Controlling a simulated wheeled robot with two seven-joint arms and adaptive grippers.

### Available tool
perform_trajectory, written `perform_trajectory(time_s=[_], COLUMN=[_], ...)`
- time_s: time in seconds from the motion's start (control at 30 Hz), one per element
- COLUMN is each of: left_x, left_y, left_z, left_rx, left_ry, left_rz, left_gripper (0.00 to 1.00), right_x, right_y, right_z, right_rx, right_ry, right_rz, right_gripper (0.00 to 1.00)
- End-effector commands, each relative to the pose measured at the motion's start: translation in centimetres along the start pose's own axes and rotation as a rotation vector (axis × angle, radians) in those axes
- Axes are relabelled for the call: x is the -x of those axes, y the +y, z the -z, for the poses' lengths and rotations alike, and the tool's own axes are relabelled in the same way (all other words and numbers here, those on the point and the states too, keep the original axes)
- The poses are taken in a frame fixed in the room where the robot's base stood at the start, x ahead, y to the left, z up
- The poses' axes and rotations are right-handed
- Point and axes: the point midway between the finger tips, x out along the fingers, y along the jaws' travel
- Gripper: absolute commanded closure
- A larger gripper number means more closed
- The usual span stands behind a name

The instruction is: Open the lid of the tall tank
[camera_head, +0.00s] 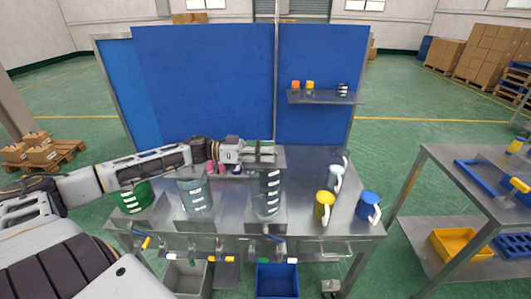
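The tall tank (268,195) is a dark grey, see-through cylinder with white level marks, upright near the middle of the metal bench. My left arm reaches in from the left, and my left gripper (262,151) is right at the top of this tank. The gripper covers the lid area, so I cannot make out the lid or whether the fingers touch it. The finger gap is too small to judge. My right gripper is not in view.
A shorter grey tank (195,197) and a green tank (134,198) stand left on the bench (310,165). Yellow (323,206), blue (368,207) and pale jugs (335,179) stand right. A blue panel (205,85) with a small shelf (325,98) rises behind.

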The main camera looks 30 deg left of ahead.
Motion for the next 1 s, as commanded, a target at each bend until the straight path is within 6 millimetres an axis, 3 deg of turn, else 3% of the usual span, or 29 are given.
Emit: perform_trajectory(time_s=[0.17,0.43,1.0], left_x=[0.00,0.00,0.51], left_y=[0.01,0.01,-0.34], left_z=[0.04,0.03,0.24], left_rx=[0.000,0.000,0.014], left_ry=[0.000,0.000,0.000], left_rz=[0.000,0.000,0.000], left_gripper=[0.68,1.00,1.00], right_x=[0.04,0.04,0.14], right_y=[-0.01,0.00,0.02], right_z=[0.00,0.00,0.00], right_rx=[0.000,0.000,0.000], right_ry=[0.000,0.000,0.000], right_rz=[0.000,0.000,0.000], right_gripper=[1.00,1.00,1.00])
